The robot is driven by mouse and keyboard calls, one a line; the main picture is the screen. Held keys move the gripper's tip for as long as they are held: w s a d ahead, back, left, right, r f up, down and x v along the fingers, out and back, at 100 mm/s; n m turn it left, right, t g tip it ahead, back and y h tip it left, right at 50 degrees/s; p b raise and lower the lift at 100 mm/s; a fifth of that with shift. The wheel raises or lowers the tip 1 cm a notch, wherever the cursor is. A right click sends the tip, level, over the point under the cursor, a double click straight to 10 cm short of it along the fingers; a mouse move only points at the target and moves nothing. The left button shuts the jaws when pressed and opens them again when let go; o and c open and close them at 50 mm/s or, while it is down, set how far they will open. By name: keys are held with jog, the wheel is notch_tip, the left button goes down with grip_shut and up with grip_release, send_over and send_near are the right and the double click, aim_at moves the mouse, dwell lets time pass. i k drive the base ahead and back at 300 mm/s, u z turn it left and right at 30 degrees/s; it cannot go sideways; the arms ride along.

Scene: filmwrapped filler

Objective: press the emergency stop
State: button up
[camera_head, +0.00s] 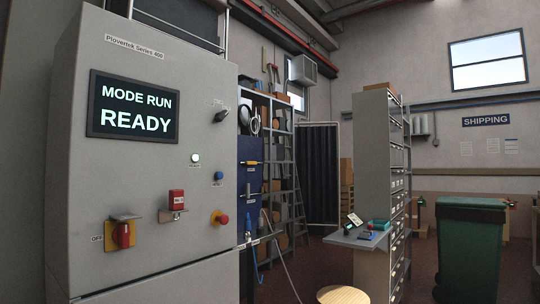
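The emergency stop, a red round button (222,219) on a yellow backing, sits low on the right side of the grey machine cabinet's front (150,230). Nothing covers it in this view. To its left are a red block-like device (177,199) and a red rotary switch on a yellow plate (122,234), marked OFF. A blue button (218,176) and a lit green-white lamp (195,158) are above. The cabinet's screen (132,108) reads MODE RUN READY. My gripper is not in view.
A grey drawer cabinet (376,150) with a small side shelf (352,240) stands right of centre. A green bin (470,245) is at the right. A cable or hose hangs beside the machine. A round wooden top (342,295) is at the bottom edge.

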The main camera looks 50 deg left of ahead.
aim_at(224, 219)
jog(key=i, duration=1.55)
jog(key=u, duration=1.05)
jog(key=i, duration=0.8)
jog(key=u, duration=1.4)
jog(key=i, duration=0.45)
jog(key=u, duration=0.9)
jog(key=i, duration=0.35)
jog(key=z, duration=0.6)
